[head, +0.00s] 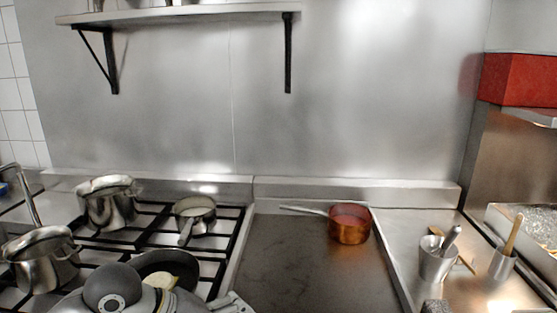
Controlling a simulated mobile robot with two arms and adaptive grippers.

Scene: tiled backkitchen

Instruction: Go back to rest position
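My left arm comes in at the bottom left, in front of the stove. A grey part at its right end, by the bottom edge, may belong to my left gripper (234,304). It is cut off by the picture edge, so whether it is open or shut does not show. I see nothing held in it. My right gripper is not recognisable in the head view.
A gas stove (226,240) carries steel pots (106,205), a small saucepan (195,212) and a dark pan (160,264) partly behind my arm. A copper pan (349,225) sits on the dark flat plate (285,265), otherwise clear. Utensil cups (436,265) stand right.

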